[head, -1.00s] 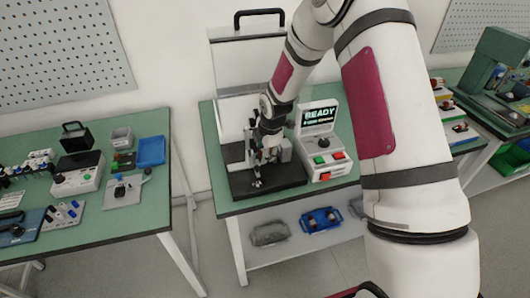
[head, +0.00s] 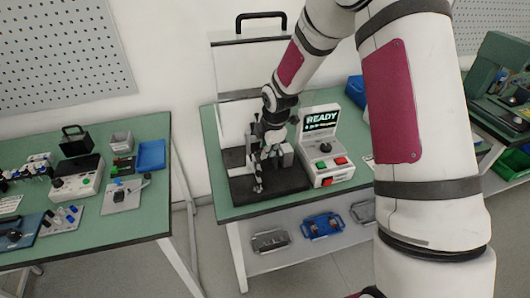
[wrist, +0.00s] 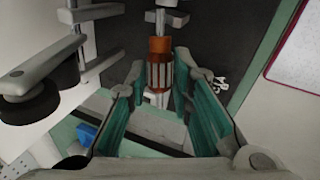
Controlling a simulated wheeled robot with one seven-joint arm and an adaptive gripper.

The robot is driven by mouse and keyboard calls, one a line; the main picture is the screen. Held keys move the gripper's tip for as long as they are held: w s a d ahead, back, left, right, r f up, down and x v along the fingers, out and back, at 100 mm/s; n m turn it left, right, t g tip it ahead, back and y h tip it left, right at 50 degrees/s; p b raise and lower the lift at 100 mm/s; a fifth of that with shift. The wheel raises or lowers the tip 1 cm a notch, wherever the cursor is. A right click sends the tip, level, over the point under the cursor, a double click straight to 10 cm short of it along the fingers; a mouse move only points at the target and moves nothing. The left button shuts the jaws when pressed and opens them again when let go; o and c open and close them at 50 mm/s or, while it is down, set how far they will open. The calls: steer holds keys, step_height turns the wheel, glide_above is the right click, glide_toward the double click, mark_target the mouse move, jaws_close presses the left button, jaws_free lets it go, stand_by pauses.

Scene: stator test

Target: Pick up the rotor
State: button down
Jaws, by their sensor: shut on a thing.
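The rotor (wrist: 160,72), with copper-orange ends and a striped middle on a pale shaft, shows in the wrist view between the fingertips. My gripper (wrist: 161,78) is shut on it, one finger on each side. In the head view my gripper (head: 258,178) points down over the black base plate of the test stand (head: 285,184). The rotor is too small and covered to make out there. Whether its shaft touches the fixture beyond it cannot be told.
The test unit (head: 323,143) with a READY screen and coloured buttons stands just right of my gripper. A frame with a black handle (head: 260,22) rises behind. Trays (head: 322,224) lie on the shelf below. Another table (head: 100,230) with parts stands at left.

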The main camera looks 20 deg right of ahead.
steer(key=s+r, duration=0.1)
steer(key=s, duration=1.4)
steer(key=shift+s+r+b, duration=0.15)
steer(key=shift+b, duration=0.15)
step_height(320, 180, up, 5)
steer(key=p, duration=0.4)
steer(key=shift+p, duration=0.4)
